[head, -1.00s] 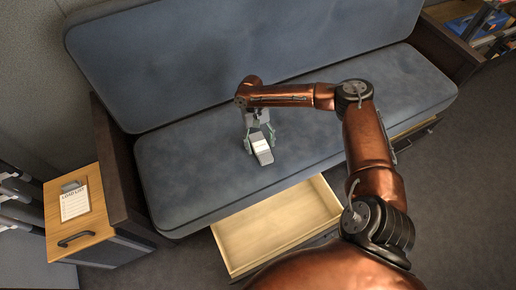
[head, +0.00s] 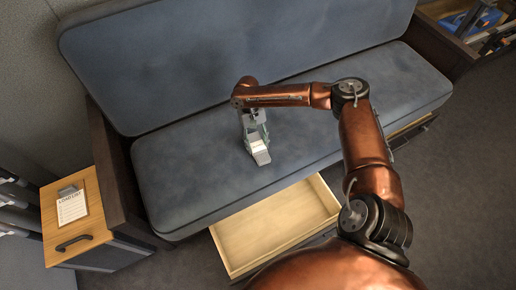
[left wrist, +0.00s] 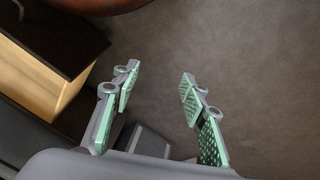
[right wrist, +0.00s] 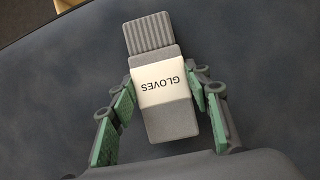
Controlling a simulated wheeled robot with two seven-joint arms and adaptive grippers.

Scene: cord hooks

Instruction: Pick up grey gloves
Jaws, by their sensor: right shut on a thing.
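The grey gloves (right wrist: 170,122) are a folded grey bundle with a ribbed cuff and a white band reading GLOVES. In the head view the gloves (head: 261,157) are at the seat of the blue-grey sofa, below my right gripper (head: 256,140). My right gripper, also in the right wrist view (right wrist: 165,92), has its green-padded fingers on both sides of the band and is shut on the gloves. Whether the gloves still touch the seat I cannot tell. My left gripper (left wrist: 158,85) is open and empty above the dark floor in the left wrist view; it is out of the head view.
The sofa seat (head: 190,170) is otherwise clear. An open, empty wooden drawer (head: 270,228) juts out below its front. A wooden-topped cabinet (head: 55,225) with a LOAD LIST clipboard (head: 72,205) stands at the left. A shelf with blue items (head: 475,22) is at the far right.

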